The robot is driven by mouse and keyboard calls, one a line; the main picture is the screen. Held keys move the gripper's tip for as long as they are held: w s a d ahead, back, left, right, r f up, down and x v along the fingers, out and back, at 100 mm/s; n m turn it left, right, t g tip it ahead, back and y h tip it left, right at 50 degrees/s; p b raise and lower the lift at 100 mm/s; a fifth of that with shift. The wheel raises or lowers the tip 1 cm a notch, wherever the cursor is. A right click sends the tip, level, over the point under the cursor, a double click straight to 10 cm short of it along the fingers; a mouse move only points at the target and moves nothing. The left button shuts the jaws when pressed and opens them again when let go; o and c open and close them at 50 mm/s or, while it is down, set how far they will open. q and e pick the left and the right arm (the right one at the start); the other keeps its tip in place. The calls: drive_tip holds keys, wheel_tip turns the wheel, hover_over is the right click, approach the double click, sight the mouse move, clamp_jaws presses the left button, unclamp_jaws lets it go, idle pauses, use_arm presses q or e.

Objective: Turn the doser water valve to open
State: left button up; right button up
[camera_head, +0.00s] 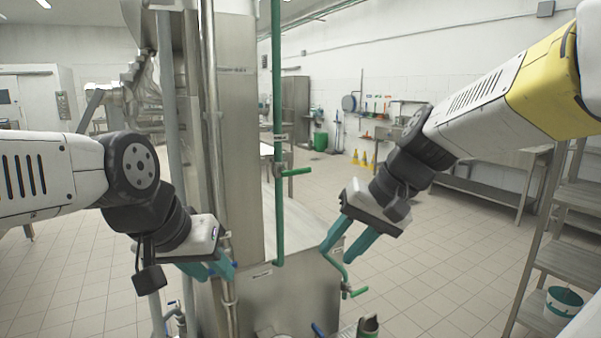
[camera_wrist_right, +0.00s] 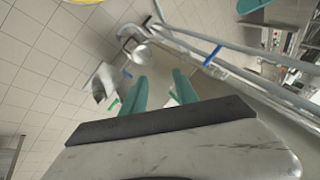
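A green pipe (camera_head: 277,110) runs down the front of the steel machine and carries a green lever handle (camera_head: 297,171). A second green valve handle (camera_head: 354,292) sits lower, at the machine's right side. I cannot tell which valve is the doser water valve. My right gripper (camera_head: 346,250) is open and empty, its teal fingers above and close to the lower green valve. In the right wrist view, the two fingers (camera_wrist_right: 159,90) stand apart with nothing between them. My left gripper (camera_head: 212,272) looks open, near the vertical pipes at the machine's left; its fingertips are partly hard to make out.
The steel machine (camera_head: 290,295) stands between my arms. Steel pipes (camera_head: 212,120) rise at its left. A blue valve handle (camera_wrist_right: 213,55) sits on a pipe in the right wrist view. The tiled floor (camera_head: 430,270) between is clear.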

drive_tip(key=w+a+r+m+g+y, duration=0.15)
drive_tip(key=w+a+y, duration=0.3)
drive_tip(key=w, duration=0.55)
drive_tip(key=m+t+y, duration=0.1)
drive_tip(key=t+y, duration=0.2)
drive_tip(key=y, duration=0.4)
approach(305, 172)
drive_tip(key=a, duration=0.3)
drive_tip(key=x, duration=0.7)
drive_tip(key=shift+w+a, duration=0.3)
drive_tip(key=shift+w, duration=0.2)
clamp_jaws()
